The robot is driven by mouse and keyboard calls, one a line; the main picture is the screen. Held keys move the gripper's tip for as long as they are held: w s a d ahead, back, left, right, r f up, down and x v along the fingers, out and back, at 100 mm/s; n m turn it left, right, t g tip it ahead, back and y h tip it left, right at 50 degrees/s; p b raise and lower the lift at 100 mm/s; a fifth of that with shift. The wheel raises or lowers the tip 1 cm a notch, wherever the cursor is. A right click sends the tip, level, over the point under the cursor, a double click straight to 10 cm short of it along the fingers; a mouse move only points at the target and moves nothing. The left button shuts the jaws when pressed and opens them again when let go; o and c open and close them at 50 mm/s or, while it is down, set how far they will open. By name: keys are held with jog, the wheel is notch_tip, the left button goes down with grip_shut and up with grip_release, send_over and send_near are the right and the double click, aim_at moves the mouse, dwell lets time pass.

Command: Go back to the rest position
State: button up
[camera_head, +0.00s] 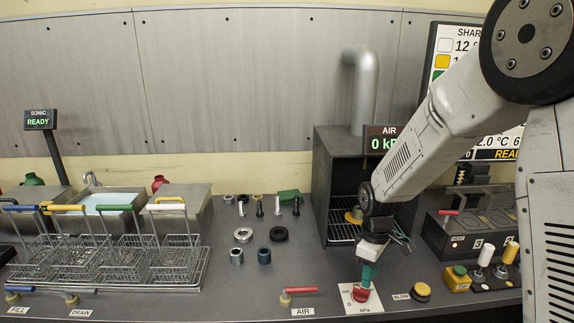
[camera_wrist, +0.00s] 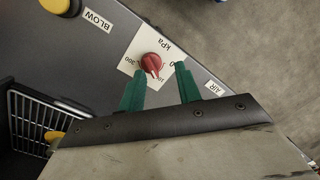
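My gripper (camera_head: 367,274) hangs pointing down at the front right of the bench. In the wrist view its two green fingers (camera_wrist: 160,72) are apart, and nothing is clamped between them. A red knob (camera_wrist: 151,64) on a white kPa dial plate (camera_wrist: 135,52) shows at the fingertips, nearer the left finger. I cannot tell whether that finger touches it. In the head view the knob (camera_head: 361,294) is right below the fingers. My arm reaches in from the upper right, bent downward at the wrist.
A dark box (camera_head: 340,150) with a wire rack and pipe stands behind my gripper. A red AIR lever (camera_head: 299,291) lies left, a yellow BLOW button (camera_head: 421,290) right. Wire baskets (camera_head: 105,260) stand far left, with small parts mid-bench. Above the bench is mostly free room.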

jog(key=s+d+r+m+t, duration=0.1)
jog(key=s+r+m, duration=0.4)
jog(key=s+r, duration=0.5)
jog(key=s+d+r+m+t, duration=0.1)
jog(key=s+r+m, duration=0.3)
jog(key=s+r, duration=0.7)
jog(key=shift+s+d+r+m, duration=0.2)
jog(key=shift+s+d+m, duration=0.15)
jog(key=shift+s, duration=2.85)
